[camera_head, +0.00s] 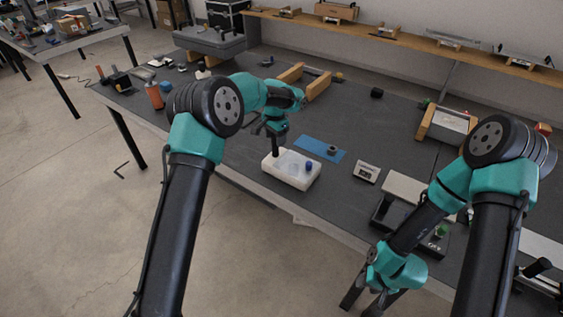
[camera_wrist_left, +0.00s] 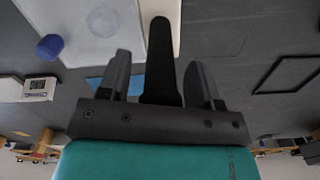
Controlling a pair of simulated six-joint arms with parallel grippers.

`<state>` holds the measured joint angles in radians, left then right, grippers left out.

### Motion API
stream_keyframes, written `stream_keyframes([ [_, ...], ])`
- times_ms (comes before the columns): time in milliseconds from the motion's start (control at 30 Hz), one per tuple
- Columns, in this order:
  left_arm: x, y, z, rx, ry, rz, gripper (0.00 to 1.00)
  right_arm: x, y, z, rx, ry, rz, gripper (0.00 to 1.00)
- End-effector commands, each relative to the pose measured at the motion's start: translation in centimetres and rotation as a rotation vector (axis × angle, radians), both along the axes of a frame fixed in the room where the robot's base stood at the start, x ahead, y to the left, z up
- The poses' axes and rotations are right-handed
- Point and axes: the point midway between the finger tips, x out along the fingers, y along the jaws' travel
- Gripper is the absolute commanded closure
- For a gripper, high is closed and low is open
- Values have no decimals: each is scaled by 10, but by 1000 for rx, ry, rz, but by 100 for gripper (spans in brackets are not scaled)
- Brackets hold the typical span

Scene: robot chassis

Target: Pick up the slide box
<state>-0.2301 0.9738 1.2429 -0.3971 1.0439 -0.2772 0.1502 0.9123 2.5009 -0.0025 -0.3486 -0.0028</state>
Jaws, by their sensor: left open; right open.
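A white box with a pale, translucent recessed top (camera_head: 291,170) lies near the table's front edge and may be the slide box. It also fills the upper left of the left wrist view (camera_wrist_left: 88,22). A small blue piece (camera_head: 309,165) sits at its right side. My left gripper (camera_head: 276,150) is open, pointing down at the box's back left part; I cannot tell whether it touches. In the left wrist view its fingers (camera_wrist_left: 160,75) have nothing clearly between them except a dark bar. My right gripper (camera_head: 366,300) is open and empty, low in front of the table edge.
A blue mat (camera_head: 320,148) with a dark round part lies behind the box. A small white labelled block (camera_head: 366,172) is to the right. An orange bottle (camera_head: 154,95) stands at the far left. Wooden-sided frames (camera_head: 312,82) stand further back. The middle table is mostly clear.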

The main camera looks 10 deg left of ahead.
Motion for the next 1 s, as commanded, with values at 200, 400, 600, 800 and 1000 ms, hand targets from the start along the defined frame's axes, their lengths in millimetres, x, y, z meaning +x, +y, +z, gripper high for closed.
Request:
stream_keyframes([
  [200,0,0,-5,0,-1,0,42,0,0,0,0,0,0,57],
  [400,0,0,-5,0,-1,0,42,0,0,0,0,0,0,57],
  [600,0,0,-5,-1,-1,0,47,0,0,0,0,0,0,57],
  [800,0,0,-5,-1,-1,0,66,0,0,0,0,0,0,57],
  [1000,0,0,-5,-1,-1,0,86,0,0,0,0,0,0,57],
])
